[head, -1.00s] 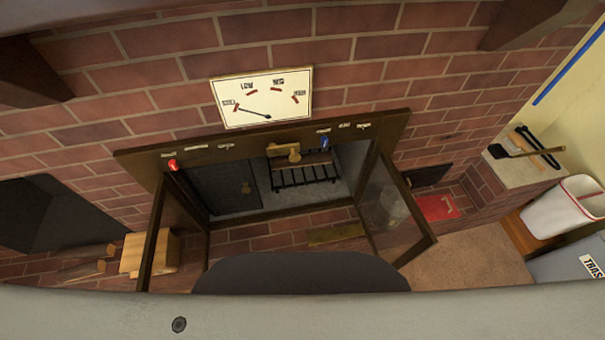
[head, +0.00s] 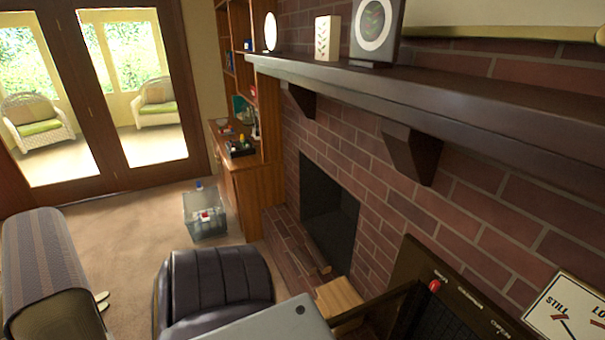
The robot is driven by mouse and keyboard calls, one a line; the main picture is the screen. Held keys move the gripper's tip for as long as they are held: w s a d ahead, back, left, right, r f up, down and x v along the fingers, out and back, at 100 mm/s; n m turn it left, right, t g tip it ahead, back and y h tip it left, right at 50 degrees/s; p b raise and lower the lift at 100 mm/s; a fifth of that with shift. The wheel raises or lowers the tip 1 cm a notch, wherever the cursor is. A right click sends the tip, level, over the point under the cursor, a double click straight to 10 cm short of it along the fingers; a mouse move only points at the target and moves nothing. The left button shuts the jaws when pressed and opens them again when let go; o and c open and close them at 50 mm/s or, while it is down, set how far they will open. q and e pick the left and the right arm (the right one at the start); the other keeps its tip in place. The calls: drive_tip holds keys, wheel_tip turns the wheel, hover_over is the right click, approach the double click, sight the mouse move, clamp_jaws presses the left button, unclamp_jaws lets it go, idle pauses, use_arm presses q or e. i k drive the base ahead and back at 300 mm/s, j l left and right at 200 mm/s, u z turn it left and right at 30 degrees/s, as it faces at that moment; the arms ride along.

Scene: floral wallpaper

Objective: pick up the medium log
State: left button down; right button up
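A short brown log (head: 320,259) lies on the brick hearth in front of the dark fireplace opening, low and right of centre in the head view. I cannot tell its size against other logs from here, and any log behind it is hidden. Neither of my grippers is in view.
A light wooden block (head: 340,297) stands by the hearth, beside the stove's dark open door. A dark padded chair (head: 215,292) is close at the bottom. A clear bin (head: 206,215) stands on the carpet (head: 140,215) near a wooden shelf unit (head: 250,190). Some carpet is clear.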

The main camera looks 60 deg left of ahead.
sight(323, 266)
drive_tip(key=u, duration=1.95)
drive_tip(key=i+j+z, duration=0.15)
drive_tip(key=j, duration=0.2)
drive_tip(key=i+j+z, duration=0.35)
drive_tip(key=j, duration=0.4)
drive_tip(key=i+j+z, duration=0.2)
drive_tip(key=j, duration=0.2)
drive_tip(key=i+j+z, duration=0.15)
drive_tip(key=j, duration=0.25)
drive_tip(key=i+j+z, duration=0.2)
drive_tip(key=j, duration=0.25)
drive_tip(key=i+j+z, duration=0.2)
drive_tip(key=j, duration=0.3)
drive_tip(key=j+z, duration=0.2)
drive_tip(key=j, duration=0.25)
drive_tip(key=i+j+z, duration=0.25)
drive_tip(key=j, duration=0.3)
drive_tip(key=k, duration=0.15)
